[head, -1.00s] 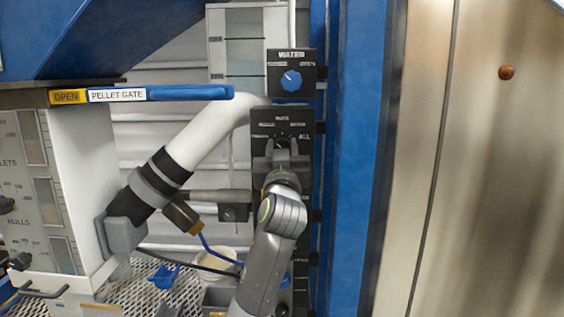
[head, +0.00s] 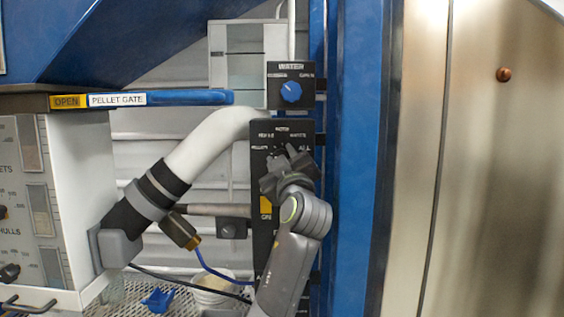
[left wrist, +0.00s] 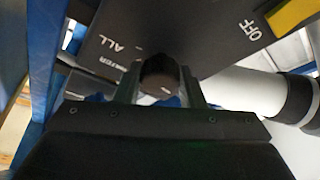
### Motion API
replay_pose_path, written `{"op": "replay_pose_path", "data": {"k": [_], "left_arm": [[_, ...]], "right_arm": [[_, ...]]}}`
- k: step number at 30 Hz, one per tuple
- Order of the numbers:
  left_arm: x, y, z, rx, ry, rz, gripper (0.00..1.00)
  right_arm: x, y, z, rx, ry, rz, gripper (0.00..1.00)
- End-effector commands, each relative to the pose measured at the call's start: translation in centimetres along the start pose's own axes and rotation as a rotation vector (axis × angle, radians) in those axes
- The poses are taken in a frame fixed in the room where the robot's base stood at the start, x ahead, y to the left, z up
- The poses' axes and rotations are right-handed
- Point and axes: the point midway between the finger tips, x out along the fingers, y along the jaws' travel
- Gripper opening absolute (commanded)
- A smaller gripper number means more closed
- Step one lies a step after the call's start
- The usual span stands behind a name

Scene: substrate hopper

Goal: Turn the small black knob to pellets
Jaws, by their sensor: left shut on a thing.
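The small black knob (left wrist: 158,72) sits between the two fingers of my left gripper (left wrist: 160,90) in the left wrist view, on a black panel lettered ALL and OFF. The gripper is shut on it. In the head view my left gripper (head: 284,165) is tilted against the black selector panel (head: 262,222) and hides the knob. Lettering for pellets shows left of the gripper, and ALL shows to its upper right. I cannot read which label the knob points to. My right gripper is not in view.
A blue WATER knob (head: 291,91) sits just above the selector panel. A white pipe (head: 205,145) with a black collar runs at left. A blue pellet gate handle (head: 190,97) reaches across above it. A blue post (head: 360,170) stands close on the right.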

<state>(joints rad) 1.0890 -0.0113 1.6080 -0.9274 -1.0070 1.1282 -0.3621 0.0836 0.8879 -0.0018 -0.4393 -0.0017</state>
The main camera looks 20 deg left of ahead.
Motion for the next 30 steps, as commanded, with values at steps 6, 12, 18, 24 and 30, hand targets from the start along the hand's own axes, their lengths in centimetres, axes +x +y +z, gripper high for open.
{"op": "replay_pose_path", "data": {"k": [6,12,18,24,30], "left_arm": [[-0.02,-0.06,0.16,-0.005,-0.004,-0.003,0.13],[-0.02,-0.06,0.15,-0.005,-0.004,-0.003,0.42],[-0.01,-0.03,0.08,-0.004,-0.002,-0.002,0.57],[0.00,-0.01,0.03,-0.003,-0.001,-0.001,0.57],[0.01,0.00,-0.01,0.001,-0.001,0.001,0.57]], "right_arm": [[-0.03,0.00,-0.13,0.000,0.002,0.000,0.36],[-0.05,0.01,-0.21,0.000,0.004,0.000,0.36],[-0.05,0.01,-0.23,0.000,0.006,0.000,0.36],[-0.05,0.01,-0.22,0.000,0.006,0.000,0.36],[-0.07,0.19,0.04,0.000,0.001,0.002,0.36]]}}
